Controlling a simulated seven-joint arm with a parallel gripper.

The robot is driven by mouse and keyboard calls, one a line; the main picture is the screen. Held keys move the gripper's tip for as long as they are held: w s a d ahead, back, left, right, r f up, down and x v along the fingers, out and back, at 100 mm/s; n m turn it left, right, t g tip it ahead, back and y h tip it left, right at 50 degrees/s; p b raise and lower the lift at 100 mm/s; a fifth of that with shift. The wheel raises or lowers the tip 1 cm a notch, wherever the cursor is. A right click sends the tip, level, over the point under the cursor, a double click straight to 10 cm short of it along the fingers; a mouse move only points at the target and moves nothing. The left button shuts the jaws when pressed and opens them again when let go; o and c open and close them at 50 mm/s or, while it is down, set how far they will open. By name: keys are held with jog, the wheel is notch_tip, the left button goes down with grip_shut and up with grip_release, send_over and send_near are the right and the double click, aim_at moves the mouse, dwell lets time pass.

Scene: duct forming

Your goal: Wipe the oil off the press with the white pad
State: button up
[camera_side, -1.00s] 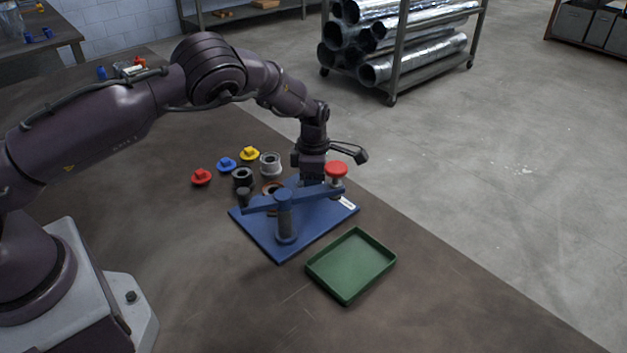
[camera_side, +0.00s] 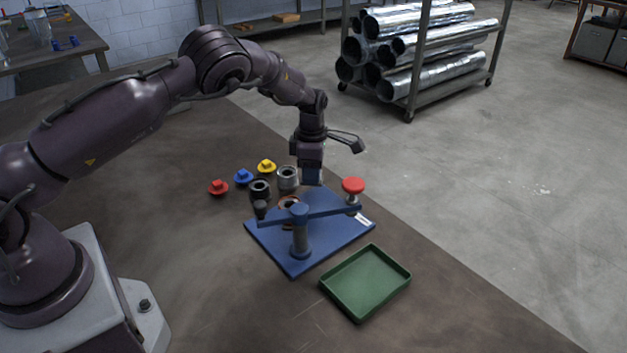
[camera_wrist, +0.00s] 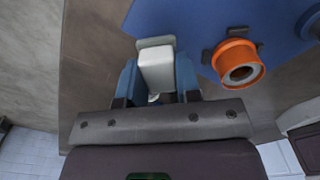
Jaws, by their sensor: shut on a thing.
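My gripper (camera_side: 312,180) is above the back edge of the press's blue base plate (camera_side: 345,236), left of the red knob (camera_side: 353,186). In the wrist view my gripper's blue fingers (camera_wrist: 157,85) are shut on the white pad (camera_wrist: 157,68), which sits between them. The pad appears apart from the plate. The press has a blue lever arm (camera_side: 330,210) on a grey post. An orange ring (camera_wrist: 238,62) stands on the plate, right of the pad in the wrist view; the lever partly hides it in the side view. I cannot make out any oil.
A green tray (camera_side: 366,283) lies in front of the plate. Behind and left stand red (camera_side: 218,188), blue (camera_side: 243,177) and yellow (camera_side: 266,167) knobbed pieces, a black ring (camera_side: 260,190) and a grey ring (camera_side: 288,178). The lever and red knob stand close to my gripper.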

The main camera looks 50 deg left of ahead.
jog(key=shift+r, duration=2.35)
